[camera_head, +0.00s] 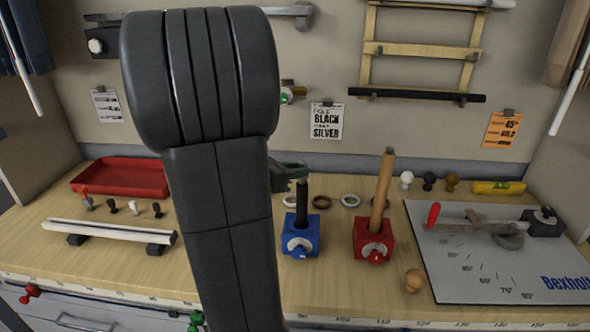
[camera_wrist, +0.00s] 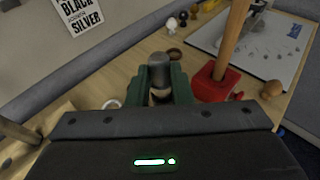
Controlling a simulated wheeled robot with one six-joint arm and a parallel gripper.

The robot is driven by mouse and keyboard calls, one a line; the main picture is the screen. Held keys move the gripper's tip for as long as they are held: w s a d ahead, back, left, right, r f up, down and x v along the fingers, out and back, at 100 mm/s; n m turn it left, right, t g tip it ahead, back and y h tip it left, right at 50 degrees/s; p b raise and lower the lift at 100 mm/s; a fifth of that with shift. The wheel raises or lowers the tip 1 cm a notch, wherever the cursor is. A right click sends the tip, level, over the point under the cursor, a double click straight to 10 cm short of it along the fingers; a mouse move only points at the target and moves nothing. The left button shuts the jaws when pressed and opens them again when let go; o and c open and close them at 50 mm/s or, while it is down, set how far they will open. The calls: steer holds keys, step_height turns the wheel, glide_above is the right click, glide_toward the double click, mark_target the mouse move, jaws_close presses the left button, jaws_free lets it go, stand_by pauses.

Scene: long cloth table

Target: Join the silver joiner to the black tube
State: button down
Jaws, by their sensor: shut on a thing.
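The black tube (camera_head: 302,203) stands upright in a blue clamp block (camera_head: 301,236) on the table. My gripper (camera_head: 291,171) is at the tube's top end, largely hidden behind my arm in the head view. In the wrist view its green fingers (camera_wrist: 158,88) are shut on a short grey upright cylinder (camera_wrist: 159,72), which looks like the silver joiner. The joiner is not clear in the head view. Whether it touches or sits on the tube cannot be told, as the fingers hide the contact.
A red block (camera_head: 373,240) holding a wooden rod (camera_head: 383,190) stands close to the right. Several rings lie behind the blocks, including a brown one (camera_head: 321,202). A grey board (camera_head: 470,275) is further right. A red tray (camera_head: 120,177) and a pale rail (camera_head: 108,232) are left.

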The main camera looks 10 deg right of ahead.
steer(key=shift+f+b, duration=0.85)
steer(key=shift+f, duration=0.15)
steer(key=c, duration=1.2)
jaws_free()
step_height(320, 180, up, 10)
steer(key=shift+p, duration=0.45)
